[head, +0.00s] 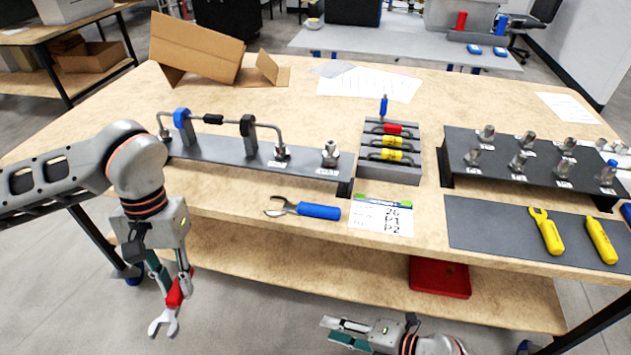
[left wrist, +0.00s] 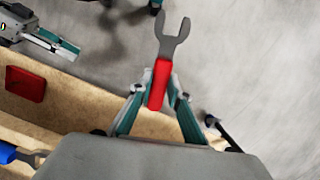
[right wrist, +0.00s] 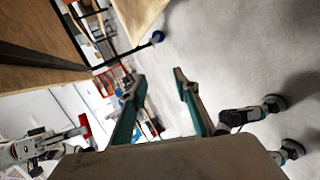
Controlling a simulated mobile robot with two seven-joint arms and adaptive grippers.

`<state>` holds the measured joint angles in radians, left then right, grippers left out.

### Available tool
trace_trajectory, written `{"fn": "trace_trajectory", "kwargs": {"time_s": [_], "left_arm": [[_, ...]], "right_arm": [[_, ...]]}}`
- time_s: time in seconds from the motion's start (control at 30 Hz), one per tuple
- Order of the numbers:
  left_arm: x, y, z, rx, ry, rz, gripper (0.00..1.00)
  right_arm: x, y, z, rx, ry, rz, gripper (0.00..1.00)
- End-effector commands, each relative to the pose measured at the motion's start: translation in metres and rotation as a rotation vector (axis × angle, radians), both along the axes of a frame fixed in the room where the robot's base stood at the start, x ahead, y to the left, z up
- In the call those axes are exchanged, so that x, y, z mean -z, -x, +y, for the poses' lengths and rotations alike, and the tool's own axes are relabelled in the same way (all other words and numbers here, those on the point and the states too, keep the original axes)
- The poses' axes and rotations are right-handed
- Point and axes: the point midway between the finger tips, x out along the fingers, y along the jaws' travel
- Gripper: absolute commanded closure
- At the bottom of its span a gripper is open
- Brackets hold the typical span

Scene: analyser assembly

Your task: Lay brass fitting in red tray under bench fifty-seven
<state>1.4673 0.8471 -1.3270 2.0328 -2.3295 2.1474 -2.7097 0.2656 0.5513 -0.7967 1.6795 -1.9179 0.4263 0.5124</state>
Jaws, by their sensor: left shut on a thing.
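My left gripper (head: 174,284) is shut on a red-handled open-end wrench (head: 163,320), its grey jaw pointing down, in front of the bench's left front edge. The wrench also shows in the left wrist view (left wrist: 158,85). My right gripper (right wrist: 158,76) is open and empty, low in front of the bench. A red tray (head: 440,277) lies on the lower shelf, partly hidden by the bench top; it also shows in the left wrist view (left wrist: 25,85). Several metal fittings (head: 474,157) stand on a dark rack at right; I cannot tell which is brass. No bench number fifty-seven is readable.
On the bench top (head: 110,105) are a blue-handled wrench (head: 319,211), a pipe assembly on a dark plate (head: 220,149), a label card (head: 380,217), and yellow-handled tools (head: 546,231) on a dark mat. The lower shelf (head: 340,268) is mostly bare left of the tray.

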Motion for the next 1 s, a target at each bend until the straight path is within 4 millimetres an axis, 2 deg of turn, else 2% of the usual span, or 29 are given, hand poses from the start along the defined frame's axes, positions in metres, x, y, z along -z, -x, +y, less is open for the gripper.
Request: {"fn": "trace_trajectory", "kwargs": {"time_s": [0.03, 0.1, 0.17, 0.3, 0.4, 0.5, 0.67, 0.8, 1.0], "left_arm": [[0.0, 0.0, 0.0, 0.0, 0.0, -0.001, 1.0], [0.0, 0.0, 0.0, 0.0, 0.0, -0.001, 1.0], [0.0, 0.0, 0.0, 0.0, 0.0, -0.001, 1.0], [0.0, 0.0, 0.0, 0.0, 0.0, -0.001, 1.0], [0.0, 0.0, 0.0, 0.0, 0.0, -0.001, 1.0], [0.0, 0.0, 0.0, 0.0, 0.0, -0.001, 1.0], [0.0, 0.0, 0.0, 0.0, 0.0, -0.001, 1.0], [0.0, 0.0, 0.0, 0.0, 0.0, -0.001, 1.0], [0.0, 0.0, 0.0, 0.0, 0.0, -0.001, 1.0]], "right_arm": [[-0.023, 0.005, 0.015, 0.04, -0.093, 0.009, 0.69], [-0.055, 0.006, 0.028, 0.105, -0.213, 0.021, 0.69], [-0.079, 0.005, 0.032, 0.168, -0.308, 0.036, 0.69], [-0.121, 0.0, 0.024, 0.338, -0.495, 0.089, 0.69], [-0.134, -0.003, 0.007, 0.475, -0.599, 0.145, 0.69], [-0.135, -0.004, -0.017, 0.619, -0.678, 0.212, 0.69], [-0.119, 0.004, -0.06, 0.858, -0.767, 0.345, 0.69], [-0.094, 0.024, -0.096, 1.059, -0.813, 0.479, 0.69], [-0.06, 0.066, -0.134, 1.283, -0.838, 0.667, 0.69]]}}
